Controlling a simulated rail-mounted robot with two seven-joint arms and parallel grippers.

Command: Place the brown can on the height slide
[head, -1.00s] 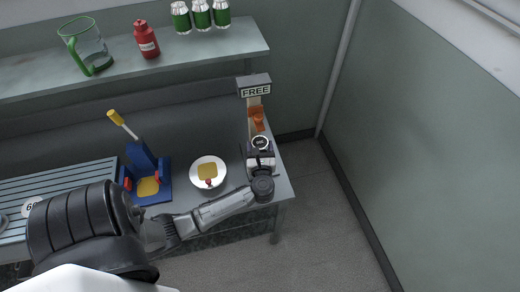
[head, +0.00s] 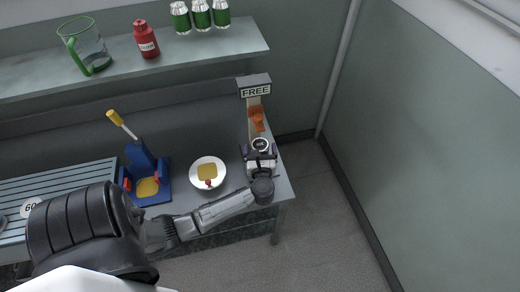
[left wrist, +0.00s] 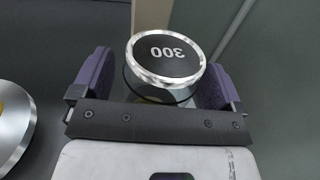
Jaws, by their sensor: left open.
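The height slide (head: 254,112) stands at the right end of the bench, a pale post with a FREE sign on top and an orange slider. A can (head: 260,144) with a black lid and silver rim stands at the foot of the post. In the left wrist view the can (left wrist: 165,58) shows 300 on its lid, upside down; its side is mostly hidden and I cannot tell its colour. My left gripper (head: 259,153) is open, its purple fingers on either side of the can, with a gap visible at the left. My right gripper is not in view.
A white dish (head: 221,172) with a yellow patch and a blue press (head: 150,190) with a yellow-tipped lever stand left of the slide. A shelf (head: 190,57) above holds a green-handled mug, a red bottle and green cans. Bare floor lies to the right.

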